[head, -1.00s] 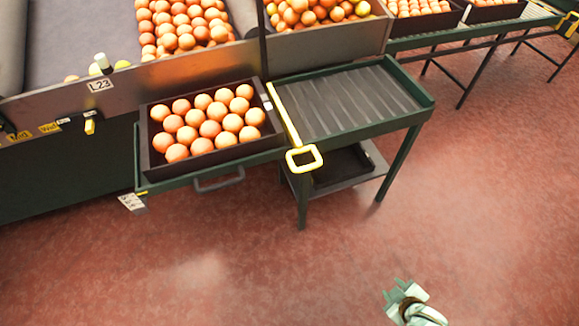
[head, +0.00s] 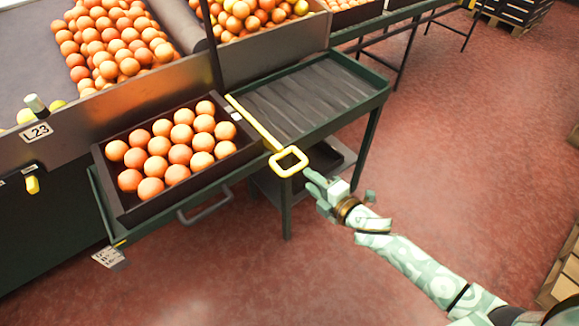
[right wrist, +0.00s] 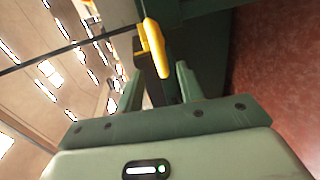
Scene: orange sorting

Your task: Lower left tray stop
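The yellow tray stop is a bar (head: 254,123) along the seam between the tray of oranges and the roller table, with a square loop handle (head: 288,162) at its front end. The handle also shows in the right wrist view (right wrist: 154,48). My right gripper (head: 310,183) is just to the right of and below the loop in the head view. Its fingers (right wrist: 158,88) are open, and the handle appears ahead of the gap between them. I see no grip on it. My left gripper is out of view.
A dark tray of oranges (head: 236,158) sits on a green shelf left of the bar. The roller table (head: 300,100) on the right is empty. Open red floor (head: 450,150) lies to the right.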

